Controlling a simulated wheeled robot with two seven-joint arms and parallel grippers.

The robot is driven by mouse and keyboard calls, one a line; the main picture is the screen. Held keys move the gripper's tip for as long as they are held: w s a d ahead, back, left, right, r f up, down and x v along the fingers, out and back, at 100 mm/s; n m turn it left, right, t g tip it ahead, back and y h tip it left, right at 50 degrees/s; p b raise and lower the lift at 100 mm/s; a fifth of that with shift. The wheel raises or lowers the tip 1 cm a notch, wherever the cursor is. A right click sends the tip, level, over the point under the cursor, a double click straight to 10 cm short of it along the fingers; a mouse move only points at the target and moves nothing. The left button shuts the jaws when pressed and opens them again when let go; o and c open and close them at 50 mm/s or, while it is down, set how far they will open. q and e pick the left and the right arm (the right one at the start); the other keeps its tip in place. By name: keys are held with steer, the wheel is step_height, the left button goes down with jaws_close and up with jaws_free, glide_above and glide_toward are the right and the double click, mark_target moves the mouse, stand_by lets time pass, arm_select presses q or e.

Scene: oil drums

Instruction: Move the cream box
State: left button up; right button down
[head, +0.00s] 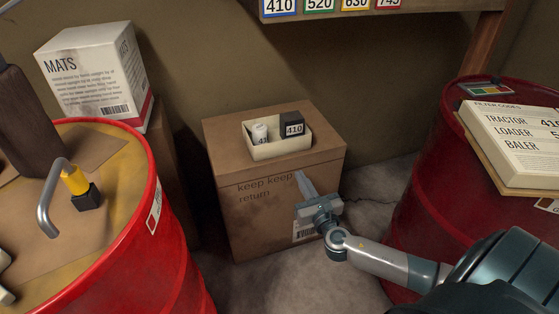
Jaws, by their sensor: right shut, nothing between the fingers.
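An open cream box (262,152) sits on top of a large cardboard box (232,222) in the middle. Inside it are a small white bottle (260,132) and a black block labelled 410 (292,125). My right gripper (301,178) is shut and empty. Its fingers point up in front of the cardboard box, below and to the right of the cream box and apart from it in the picture. Another cream-coloured box, marked FILTER CODES (505,165), lies on the red drum at the right. My left gripper is not in view.
A red drum (180,250) at the left carries a bent metal piece with a yellow collar (75,180). A white MATS box (95,75) stands behind it. Another red drum (415,215) stands at the right. A shelf with number labels (320,5) hangs above. Some floor shows between the drums.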

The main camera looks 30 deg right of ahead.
steer(key=shift+w, duration=0.1)
glide_toward(283, 146)
steer(key=x, duration=0.5)
steer(key=shift+w+a+r, duration=0.1)
steer(key=shift+w, duration=0.05)
steer(key=shift+w+b, duration=0.3)
steer(key=shift+w, duration=0.3)
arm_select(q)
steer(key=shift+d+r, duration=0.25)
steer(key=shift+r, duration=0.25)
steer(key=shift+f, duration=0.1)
